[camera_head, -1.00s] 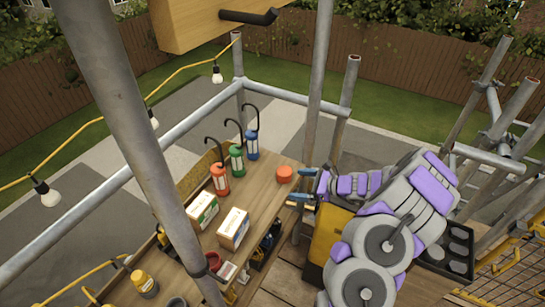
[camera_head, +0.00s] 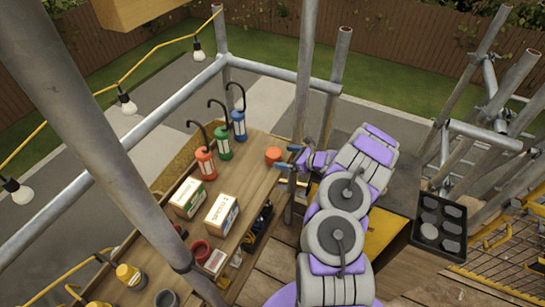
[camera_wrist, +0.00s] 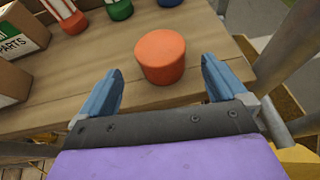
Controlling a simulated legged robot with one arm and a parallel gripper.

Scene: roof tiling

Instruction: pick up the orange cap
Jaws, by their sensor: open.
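The orange cap (camera_head: 273,155) is a short round cylinder standing on the wooden bench (camera_head: 262,178) near its far right end. It also shows in the wrist view (camera_wrist: 160,56), upright on the planks. My gripper (camera_head: 284,166) is at the bench's right edge, just right of the cap. In the wrist view my gripper (camera_wrist: 162,85) is open, with a blue finger on either side. The cap lies ahead, roughly centred between the finger lines and slightly beyond the tips. Nothing is held.
Red (camera_head: 205,163), green (camera_head: 223,142) and blue (camera_head: 239,124) hooked lanterns stand left of the cap. Two cardboard boxes (camera_head: 221,214) are nearer. Scaffold poles (camera_head: 303,80) rise close beside my arm. Bare planks surround the cap.

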